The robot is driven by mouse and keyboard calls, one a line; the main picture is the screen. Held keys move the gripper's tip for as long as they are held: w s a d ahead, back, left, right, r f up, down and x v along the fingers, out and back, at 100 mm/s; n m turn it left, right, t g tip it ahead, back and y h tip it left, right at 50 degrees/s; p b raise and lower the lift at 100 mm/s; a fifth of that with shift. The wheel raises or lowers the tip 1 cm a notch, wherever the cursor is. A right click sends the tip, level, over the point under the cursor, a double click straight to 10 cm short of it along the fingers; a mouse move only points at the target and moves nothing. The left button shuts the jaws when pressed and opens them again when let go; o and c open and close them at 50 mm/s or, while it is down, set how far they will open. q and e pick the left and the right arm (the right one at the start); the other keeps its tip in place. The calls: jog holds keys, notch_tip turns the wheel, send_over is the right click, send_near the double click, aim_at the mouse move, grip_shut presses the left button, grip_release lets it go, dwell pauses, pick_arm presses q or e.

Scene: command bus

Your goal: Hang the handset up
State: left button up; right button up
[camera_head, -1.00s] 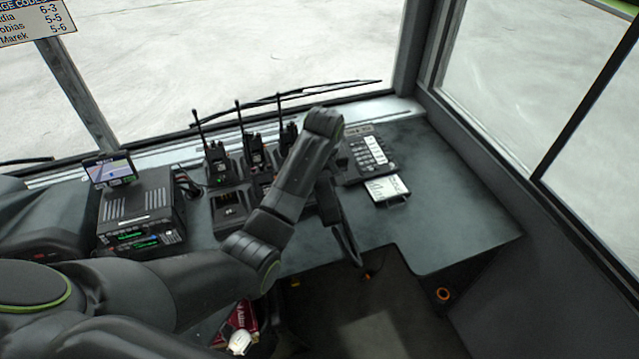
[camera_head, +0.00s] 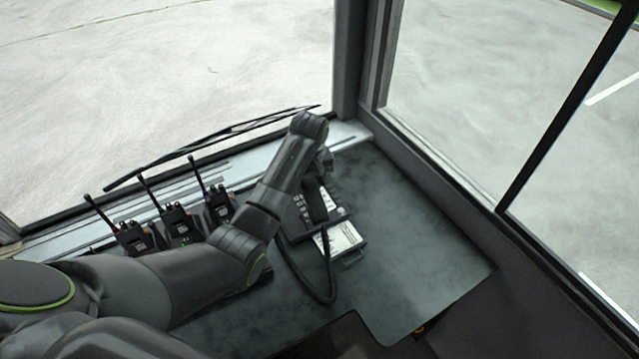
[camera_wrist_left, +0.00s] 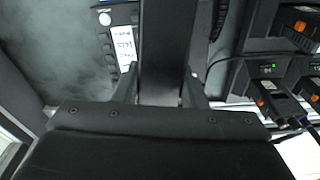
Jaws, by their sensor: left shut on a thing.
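My left gripper (camera_head: 322,168) is shut on the dark handset (camera_head: 317,203), gripping it near its far end. In the left wrist view the handset (camera_wrist_left: 167,50) is a broad dark bar between the two fingers. In the head view it overlaps the desk phone base (camera_head: 336,213), whose keys show on both sides of it. I cannot tell whether it touches the base. The black cord (camera_head: 327,294) loops down from the handset area over the desk. My left arm hides part of the base. My right gripper is not in view.
Several radios stand in chargers left of my arm, one of them a handheld radio (camera_head: 177,222). The desk (camera_head: 420,240) is clear to the right, up to the window wall. The windscreen is behind.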

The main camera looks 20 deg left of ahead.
pick_arm(q)
jog(key=a+n+p, duration=0.2)
jog(key=a+p, duration=0.3)
jog(key=a, duration=0.3)
notch_tip(320, 180, down, 6)
jog(key=b, duration=0.6)
jog(key=shift+w+a+f, duration=0.15)
jog(key=shift+f+b, duration=0.55)
jog(key=shift+f, duration=0.4)
jog(key=shift+p, duration=0.6)
jog(key=o, duration=1.2)
jog(key=shift+f, duration=0.1)
